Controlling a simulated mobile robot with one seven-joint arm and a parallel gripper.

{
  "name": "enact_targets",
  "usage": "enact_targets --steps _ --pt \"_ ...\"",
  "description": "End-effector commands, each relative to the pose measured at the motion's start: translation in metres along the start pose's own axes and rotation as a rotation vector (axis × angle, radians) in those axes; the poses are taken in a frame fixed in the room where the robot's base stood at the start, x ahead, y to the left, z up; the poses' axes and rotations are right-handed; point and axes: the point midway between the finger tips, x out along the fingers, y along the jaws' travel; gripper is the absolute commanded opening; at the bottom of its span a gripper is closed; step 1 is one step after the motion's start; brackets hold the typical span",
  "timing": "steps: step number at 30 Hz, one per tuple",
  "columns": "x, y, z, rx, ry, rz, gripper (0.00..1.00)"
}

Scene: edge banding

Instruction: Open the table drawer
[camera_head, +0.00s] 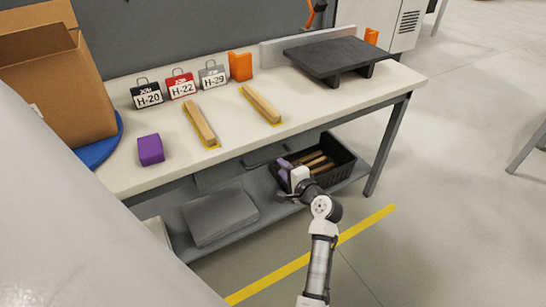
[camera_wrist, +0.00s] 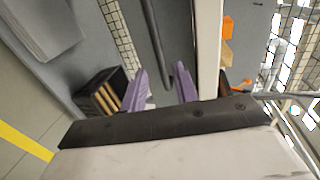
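The table drawer (camera_head: 222,174) is a grey front under the white worktop, with a dark bar handle (camera_head: 264,155); it looks shut. My gripper (camera_head: 284,166) is just in front of the table, near the right end of the handle. In the wrist view, my gripper (camera_wrist: 161,70) has its two purple fingers apart and nothing held between them. The dark handle (camera_wrist: 153,35) shows ahead, running down toward the gap between the fingers, with its bent end near the right finger. I cannot tell whether they touch.
The white worktop (camera_head: 330,100) overhangs the drawer. A black crate (camera_head: 340,158) with wooden pieces stands on the lower shelf, close to my gripper. A grey block (camera_head: 218,214) lies on that shelf.

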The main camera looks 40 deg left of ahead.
Motion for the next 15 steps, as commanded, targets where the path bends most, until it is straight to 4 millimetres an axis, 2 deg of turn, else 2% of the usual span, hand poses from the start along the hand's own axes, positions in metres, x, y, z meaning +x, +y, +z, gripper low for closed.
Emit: enact_targets --steps 1,6,10,15 --pt "0.012 -0.003 0.0 -0.001 -0.002 0.0 0.3" --pt "0.045 -0.003 0.0 -0.003 -0.001 0.0 0.3" --pt "0.061 -0.002 0.0 -0.004 0.0 -0.001 0.3" --pt "0.071 -0.001 0.0 -0.004 0.002 -0.001 0.3"
